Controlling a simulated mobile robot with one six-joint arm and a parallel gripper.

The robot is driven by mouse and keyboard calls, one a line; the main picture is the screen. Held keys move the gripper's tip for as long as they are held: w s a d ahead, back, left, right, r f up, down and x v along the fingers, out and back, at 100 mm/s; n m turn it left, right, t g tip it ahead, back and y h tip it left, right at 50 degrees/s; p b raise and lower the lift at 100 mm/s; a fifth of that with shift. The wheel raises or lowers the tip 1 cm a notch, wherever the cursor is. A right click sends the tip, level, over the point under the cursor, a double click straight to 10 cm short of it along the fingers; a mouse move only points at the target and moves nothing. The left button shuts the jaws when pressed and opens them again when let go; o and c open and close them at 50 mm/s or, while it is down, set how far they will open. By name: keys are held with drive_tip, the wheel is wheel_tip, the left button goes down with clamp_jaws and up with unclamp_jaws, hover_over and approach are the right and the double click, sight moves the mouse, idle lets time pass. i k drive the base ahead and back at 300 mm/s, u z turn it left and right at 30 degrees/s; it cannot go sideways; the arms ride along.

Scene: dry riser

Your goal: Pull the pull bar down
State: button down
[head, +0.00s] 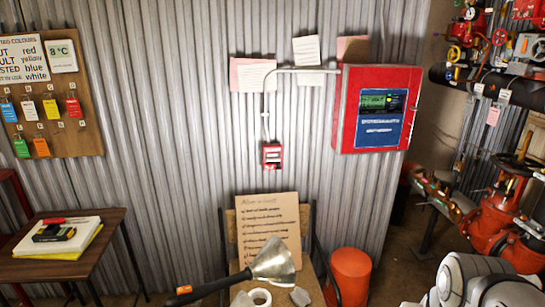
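A small red pull station (265,163) is fixed to the corrugated wall near the middle of the head view. A pale pull bar (273,154) seems to show across its front, but it is too small to tell its exact position. A grey conduit runs up from the box and across to the red panel. Part of my arm shows at the bottom right corner, well apart from the pull station. My gripper is out of view.
A red alarm panel (347,110) hangs right of the pull station. Below stands a chair with a handwritten board (270,225) and a metal cone-shaped lamp or horn (274,262). A red bin (350,275), side table (50,268) and red valves (495,215) stand around. The wall front is clear.

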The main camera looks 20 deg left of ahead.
sight(270, 157)
drive_tip(key=u, duration=0.35)
drive_tip(key=i, duration=0.75)
drive_tip(key=u, duration=0.3)
drive_tip(key=k, duration=0.9)
drive_tip(key=u, duration=0.2)
drive_tip(key=i, duration=1.4)
drive_tip(key=z, duration=0.05)
